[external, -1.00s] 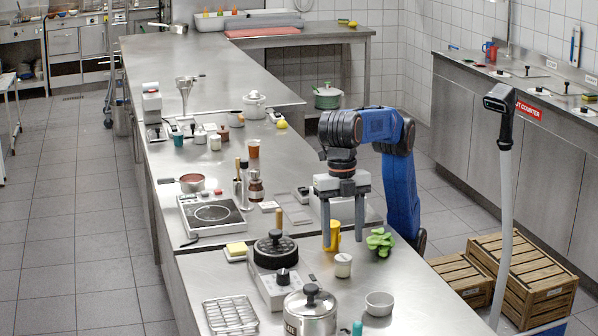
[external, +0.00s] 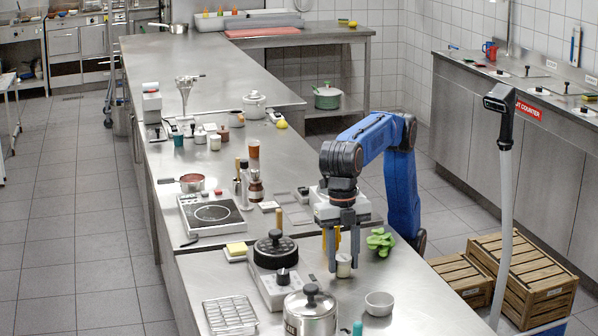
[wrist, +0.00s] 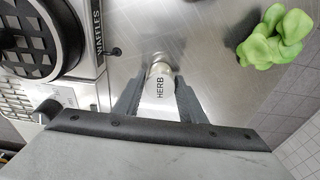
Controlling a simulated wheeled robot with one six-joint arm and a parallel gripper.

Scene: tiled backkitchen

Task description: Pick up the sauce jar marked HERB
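The sauce jar marked HERB (external: 343,266) is a small pale jar with a light lid, upright on the steel counter (external: 215,270). Its HERB label (wrist: 159,91) faces the wrist view. My gripper (external: 343,268) is lowered over the jar, its two dark fingers pointing down. In the wrist view, one finger is on each side of the jar (wrist: 161,69), close to it. In the external view, a narrow gap shows beside the jar, so the fingers look open around it.
Green leaves (external: 381,242) lie close on the right, also in the wrist view (wrist: 273,39). The waffle iron (external: 276,250) stands left, with a lidded pot (external: 310,310) in front. A metal bowl (external: 379,303) is front right. A yellow object (external: 326,236) is partly hidden behind my gripper.

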